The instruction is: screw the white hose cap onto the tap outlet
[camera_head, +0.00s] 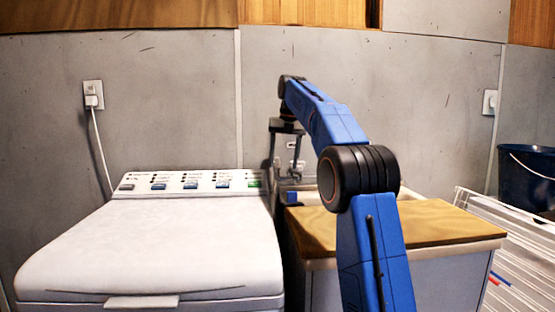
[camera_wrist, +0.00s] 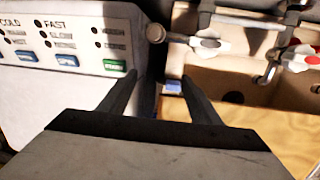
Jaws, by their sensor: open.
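My gripper (camera_head: 286,160) points down behind the washing machine's right rear corner. It also shows in the wrist view (camera_wrist: 157,88), its two dark fingers apart with nothing between them. Two taps stand beyond and right of the fingers in the wrist view. The left tap (camera_wrist: 200,42) has a pale handle and a short arm running left to a rounded grey-white end piece (camera_wrist: 155,33). I cannot tell whether this piece is the hose cap or the bare outlet. The right tap (camera_wrist: 268,72) has a white handle with a red mark. I cannot clearly identify a separate white hose cap.
The white washing machine (camera_head: 150,245) stands at left. A sink basin (camera_wrist: 228,78) lies below the taps, by a cabinet with a wooden top (camera_head: 430,222). A small blue item (camera_head: 292,197) is at the sink's left edge. A drying rack (camera_head: 505,235) and dark bucket (camera_head: 523,178) stand at right.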

